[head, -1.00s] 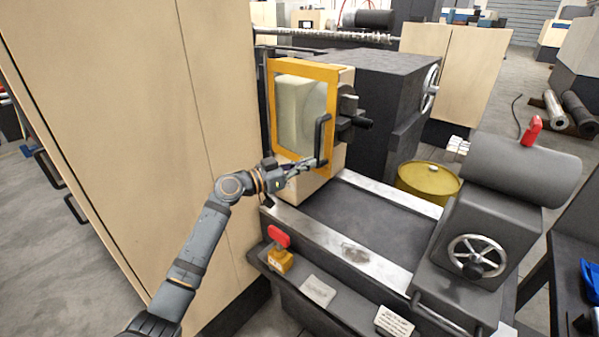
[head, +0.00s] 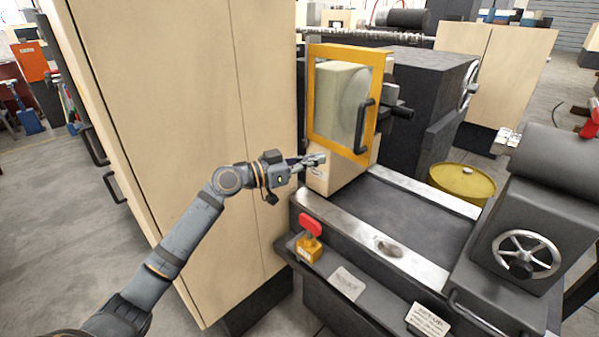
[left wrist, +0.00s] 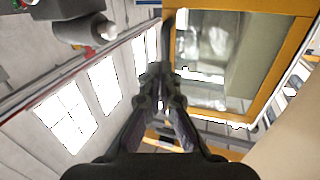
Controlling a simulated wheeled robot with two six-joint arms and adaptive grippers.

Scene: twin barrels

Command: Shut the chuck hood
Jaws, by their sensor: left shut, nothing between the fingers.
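The chuck hood (head: 342,51) is an orange frame with a clear window, upright at the front of the pale headstock housing. Its black bar handle (head: 363,127) is on the right side of the frame. My left gripper (head: 319,160) is at the hood's lower left corner, left of the handle and apart from it. Its fingers are shut and empty. In the left wrist view the shut fingertips (left wrist: 160,72) point up, with the hood frame (left wrist: 240,5) to the right and a dark bar just beyond them. My right gripper is out of view.
A tall beige cabinet (head: 190,120) stands close on the left, behind my left arm. The machine bed (head: 405,215), a red button on a yellow box (head: 309,240) and a handwheel (head: 525,254) lie right and below. A yellow drum (head: 463,183) stands behind.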

